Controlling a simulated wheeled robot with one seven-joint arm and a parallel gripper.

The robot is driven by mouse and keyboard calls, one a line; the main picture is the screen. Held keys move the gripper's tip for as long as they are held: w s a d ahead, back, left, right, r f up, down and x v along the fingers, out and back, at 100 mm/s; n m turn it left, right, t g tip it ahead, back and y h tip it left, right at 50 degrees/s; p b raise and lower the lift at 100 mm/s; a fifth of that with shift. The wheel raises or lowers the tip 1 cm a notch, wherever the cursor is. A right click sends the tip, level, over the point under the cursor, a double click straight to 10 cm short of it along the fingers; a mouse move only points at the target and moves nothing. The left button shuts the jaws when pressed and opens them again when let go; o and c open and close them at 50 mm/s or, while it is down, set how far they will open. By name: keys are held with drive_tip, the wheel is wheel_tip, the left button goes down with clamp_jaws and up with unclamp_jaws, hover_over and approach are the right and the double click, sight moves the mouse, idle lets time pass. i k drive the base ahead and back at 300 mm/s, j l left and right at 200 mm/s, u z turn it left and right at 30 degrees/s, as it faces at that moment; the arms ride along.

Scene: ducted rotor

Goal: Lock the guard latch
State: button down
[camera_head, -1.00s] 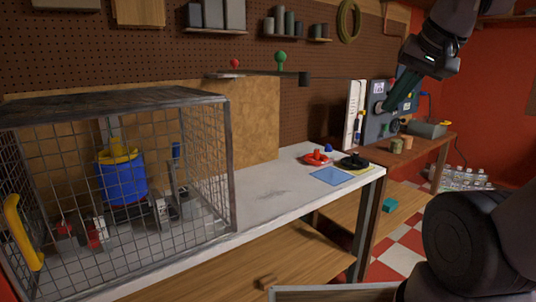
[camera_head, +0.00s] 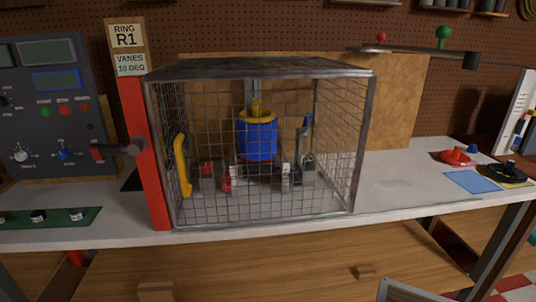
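The guard is a wire-mesh cage with a dark metal frame (camera_head: 262,68) standing on the white bench. Its yellow handle (camera_head: 182,166) is upright at the left of the front. A red post (camera_head: 146,160) stands against the cage's left front edge. Behind the mesh are a blue cylinder with a yellow top (camera_head: 257,135) and several small red and grey blocks. My gripper is not in view now.
A grey control panel (camera_head: 45,110) stands left of the post, with a green strip of knobs (camera_head: 50,218) in front. A sign reading "RING R1" (camera_head: 127,46) tops the post. Right of the cage the bench (camera_head: 400,185) is clear up to a blue mat (camera_head: 470,181).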

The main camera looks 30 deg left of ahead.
sight(117, 149)
drive_tip(key=u, duration=2.45)
drive_tip(key=i+j+z, duration=0.1)
drive_tip(key=z, duration=0.3)
drive_tip(key=j+z, duration=0.25)
drive_tip(key=z, duration=0.15)
drive_tip(key=j+z, duration=0.25)
drive_tip(key=z, duration=0.15)
drive_tip(key=j+z, duration=0.15)
drive_tip(key=j, duration=0.4)
drive_tip(key=j+z, duration=0.15)
drive_tip(key=j, duration=0.35)
drive_tip(key=k+j+z, duration=0.15)
drive_tip(key=j, duration=0.4)
drive_tip(key=k+j+z, duration=0.2)
drive_tip(key=j, duration=1.15)
drive_tip(key=l, duration=0.25)
